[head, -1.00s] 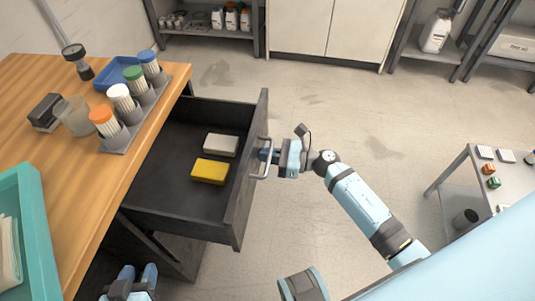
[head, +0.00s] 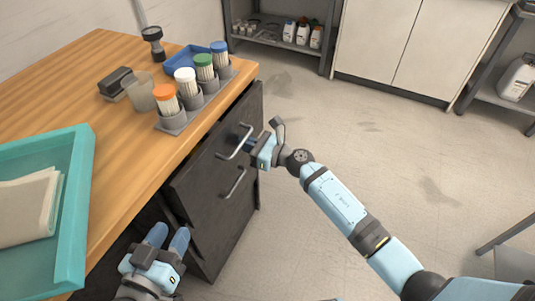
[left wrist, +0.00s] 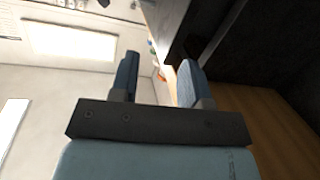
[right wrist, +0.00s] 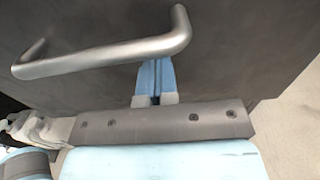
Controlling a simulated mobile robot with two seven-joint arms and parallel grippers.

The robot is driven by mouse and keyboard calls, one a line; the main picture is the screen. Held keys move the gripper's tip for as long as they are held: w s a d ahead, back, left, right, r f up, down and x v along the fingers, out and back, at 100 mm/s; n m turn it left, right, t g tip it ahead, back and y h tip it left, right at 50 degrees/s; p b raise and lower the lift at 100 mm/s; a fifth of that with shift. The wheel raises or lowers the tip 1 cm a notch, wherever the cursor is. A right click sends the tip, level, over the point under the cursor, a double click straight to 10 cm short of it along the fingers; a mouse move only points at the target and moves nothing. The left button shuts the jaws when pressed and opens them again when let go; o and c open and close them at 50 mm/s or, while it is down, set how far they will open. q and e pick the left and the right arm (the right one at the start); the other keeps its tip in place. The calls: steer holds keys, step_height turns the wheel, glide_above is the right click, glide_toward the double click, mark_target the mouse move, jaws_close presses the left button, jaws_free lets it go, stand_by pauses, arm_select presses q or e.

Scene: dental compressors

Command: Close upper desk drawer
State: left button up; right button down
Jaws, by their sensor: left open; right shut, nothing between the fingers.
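The upper desk drawer (head: 213,158) sits under the wooden desktop, its dark front looking level with the desk's side and no interior showing. Its metal handle (head: 235,142) also crosses the right wrist view (right wrist: 105,53). My right gripper (head: 250,146) is shut and empty at the drawer front beside the handle. In the right wrist view its closed blue fingers (right wrist: 155,78) point at the dark front just below the handle bar; contact is hard to tell. My left gripper (head: 168,238) is open and empty, low beside the desk's near side.
A lower drawer with its own handle (head: 236,182) is below. On the desktop (head: 105,125) are a teal tray (head: 80,210), capped containers in a rack (head: 175,122), a beaker (head: 141,96) and a blue tray (head: 186,58). The floor to the right is clear.

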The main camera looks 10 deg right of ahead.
mark_target(233, 138)
steer(key=x, duration=0.3)
steer(key=shift+w+a+b, duration=0.2)
steer(key=shift+a+b, duration=0.1)
steer(key=shift+b, duration=0.1)
steer(key=shift+r, duration=0.15)
arm_select(q)
steer(key=shift+d+r+t+h, duration=0.25)
steer(key=shift+d+r+t, duration=0.05)
steer(key=shift+r, duration=0.3)
steer(key=shift+d+r+t+h, duration=0.25)
steer(key=shift+d+r+t, duration=0.05)
steer(key=shift+r, duration=0.25)
arm_select(e)
steer(key=shift+w+r, duration=0.1)
steer(key=shift+r, duration=0.05)
